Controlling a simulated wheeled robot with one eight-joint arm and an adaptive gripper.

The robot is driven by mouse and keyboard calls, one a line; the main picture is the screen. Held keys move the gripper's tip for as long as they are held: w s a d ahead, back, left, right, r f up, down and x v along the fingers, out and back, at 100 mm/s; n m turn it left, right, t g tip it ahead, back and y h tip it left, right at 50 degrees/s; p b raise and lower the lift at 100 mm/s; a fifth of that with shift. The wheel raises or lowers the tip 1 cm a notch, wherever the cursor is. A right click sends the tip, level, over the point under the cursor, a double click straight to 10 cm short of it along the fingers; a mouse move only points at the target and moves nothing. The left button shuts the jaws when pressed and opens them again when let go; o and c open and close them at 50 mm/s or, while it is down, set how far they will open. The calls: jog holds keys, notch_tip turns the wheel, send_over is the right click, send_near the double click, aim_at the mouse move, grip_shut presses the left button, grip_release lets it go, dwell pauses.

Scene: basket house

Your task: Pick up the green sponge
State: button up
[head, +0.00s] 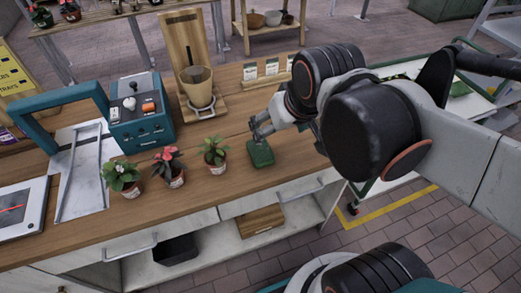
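The green sponge (261,154) is a small dark green block on the wooden counter, right of the potted plants and near the counter's front edge. My gripper (260,134) is at the sponge's far edge, with its fingers pointing down and left. In this view its fingertips overlap or come close to the top of the sponge. I cannot tell whether they touch it, or whether the fingers are open or shut.
Several small potted plants (216,154) stand left of the sponge. A wooden stand with a cup (196,82) and small cards (271,68) are behind. A teal machine (141,112) stands farther left. Bare counter lies around the sponge.

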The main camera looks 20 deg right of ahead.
jog(key=w+g+p, duration=0.3)
jog(key=w, duration=0.3)
jog(key=g+p, duration=0.2)
jog(key=g, duration=0.1)
send_over(260, 149)
notch_tip(260, 149, down, 6)
notch_tip(260, 149, down, 9)
jog(key=b, duration=0.2)
jog(key=shift+s+r+b, duration=0.15)
jog(key=shift+r+b, duration=0.05)
jog(key=shift+b, duration=0.1)
notch_tip(260, 149, down, 5)
jog(key=shift+f+b, duration=0.1)
jog(key=shift+b, duration=0.85)
jog(key=c, duration=0.8)
jog(key=shift+c, duration=0.2)
notch_tip(260, 149, up, 20)
jog(key=p, duration=0.5)
jog(key=shift+o, duration=0.3)
